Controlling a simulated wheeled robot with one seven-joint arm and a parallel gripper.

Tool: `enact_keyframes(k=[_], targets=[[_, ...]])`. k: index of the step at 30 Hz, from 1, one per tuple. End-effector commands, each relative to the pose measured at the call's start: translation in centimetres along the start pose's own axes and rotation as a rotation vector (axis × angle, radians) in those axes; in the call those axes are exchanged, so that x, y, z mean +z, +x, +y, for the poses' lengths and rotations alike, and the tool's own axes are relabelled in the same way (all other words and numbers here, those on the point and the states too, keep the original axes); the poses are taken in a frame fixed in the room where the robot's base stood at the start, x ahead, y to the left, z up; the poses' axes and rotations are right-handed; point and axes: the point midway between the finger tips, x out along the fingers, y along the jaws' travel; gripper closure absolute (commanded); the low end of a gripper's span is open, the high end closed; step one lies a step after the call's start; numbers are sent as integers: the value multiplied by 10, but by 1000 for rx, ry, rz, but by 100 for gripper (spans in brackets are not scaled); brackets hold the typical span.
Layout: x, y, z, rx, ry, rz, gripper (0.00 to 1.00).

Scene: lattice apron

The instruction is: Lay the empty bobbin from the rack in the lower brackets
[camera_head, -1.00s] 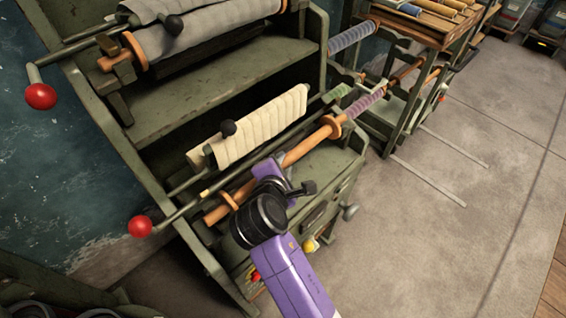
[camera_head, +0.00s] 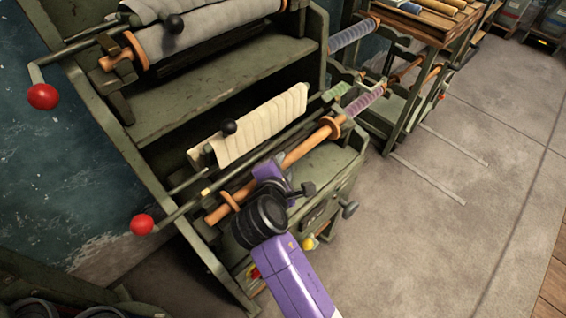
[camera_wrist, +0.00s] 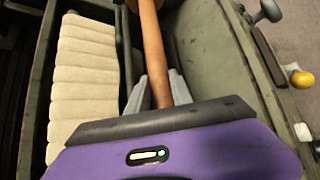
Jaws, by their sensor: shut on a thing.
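The empty bobbin (camera_head: 300,151) is a bare wooden rod with an orange flange near each end. It lies slantwise along the front of the green machine's lower level. My gripper (camera_head: 283,172) is shut on its middle; my purple and black wrist hides part of the jaws. In the wrist view the rod (camera_wrist: 151,45) runs between the two grey fingers (camera_wrist: 160,88). The lower brackets are not clear; the near end of the rod is close to the machine's left side, and I cannot tell whether it touches a support.
A red-knobbed crank (camera_head: 142,225) sticks out at left. A purple-wound bobbin (camera_head: 365,101) is beyond the far flange, by a rack (camera_head: 400,125) of rods. The floor at right is open.

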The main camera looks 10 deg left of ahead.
Motion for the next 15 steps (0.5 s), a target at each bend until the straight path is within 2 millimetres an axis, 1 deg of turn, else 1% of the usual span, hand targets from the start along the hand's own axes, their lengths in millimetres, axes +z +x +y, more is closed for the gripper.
enact_keyframes(k=[4,5,6,8,9,15], targets=[[0,0,1,2,1,-1,100],[0,0,1,3,1,-1,70],[0,0,1,3,1,-1,62],[0,0,1,2,1,-1,50],[0,0,1,2,1,-1,48],[0,0,0,1,0,0,48]])
